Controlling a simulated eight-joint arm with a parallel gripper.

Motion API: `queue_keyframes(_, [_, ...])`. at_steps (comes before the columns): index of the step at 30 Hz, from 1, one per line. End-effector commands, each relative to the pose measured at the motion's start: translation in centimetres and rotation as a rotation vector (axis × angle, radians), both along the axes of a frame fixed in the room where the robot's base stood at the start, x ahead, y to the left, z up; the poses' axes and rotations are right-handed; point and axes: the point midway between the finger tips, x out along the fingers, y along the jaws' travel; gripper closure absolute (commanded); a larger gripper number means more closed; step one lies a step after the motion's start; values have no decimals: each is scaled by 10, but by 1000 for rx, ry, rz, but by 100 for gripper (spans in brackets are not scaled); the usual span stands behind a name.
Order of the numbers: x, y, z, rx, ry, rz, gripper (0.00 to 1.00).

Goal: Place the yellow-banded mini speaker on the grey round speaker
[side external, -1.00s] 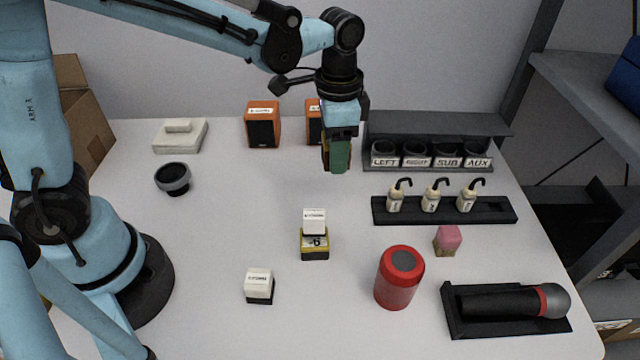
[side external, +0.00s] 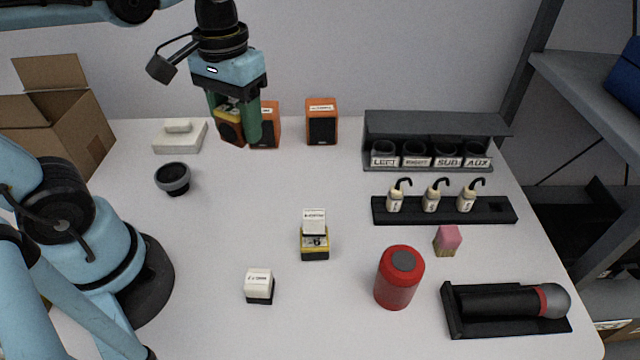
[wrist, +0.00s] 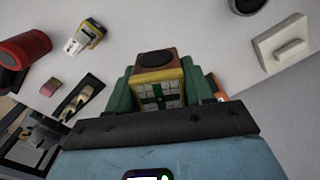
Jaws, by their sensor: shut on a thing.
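My gripper (side external: 236,128) is shut on the yellow-banded mini speaker (side external: 229,126), a small brown block with a yellow band and a dark round cone. It hangs in the air in front of the back wall. In the wrist view the mini speaker (wrist: 157,88) sits between the green fingers (wrist: 160,90). The grey round speaker (side external: 173,180) stands on the table, below and left of my gripper, apart from it. Part of the round speaker (wrist: 246,5) shows at the top edge of the wrist view.
Two orange speakers (side external: 321,122) stand at the back, one partly behind my gripper. A white block (side external: 180,138) lies behind the round speaker. A yellow-and-black block (side external: 315,247) bears a white cube (side external: 314,221). A red cylinder (side external: 398,280) and black racks (side external: 440,214) are at right.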

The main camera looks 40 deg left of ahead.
Motion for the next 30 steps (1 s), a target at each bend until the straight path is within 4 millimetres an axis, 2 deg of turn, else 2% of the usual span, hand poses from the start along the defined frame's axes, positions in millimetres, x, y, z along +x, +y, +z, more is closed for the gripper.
queue_keyframes(1, [-11,7,0,0,0,75,82])
queue_keyframes(6, [-41,23,0,0,0,301,82])
queue_keyframes(12, [-61,31,-3,0,0,468,82])
queue_keyframes(20, [-69,47,-12,0,0,527,82])
queue_keyframes(30, [-76,96,-42,0,0,526,82])
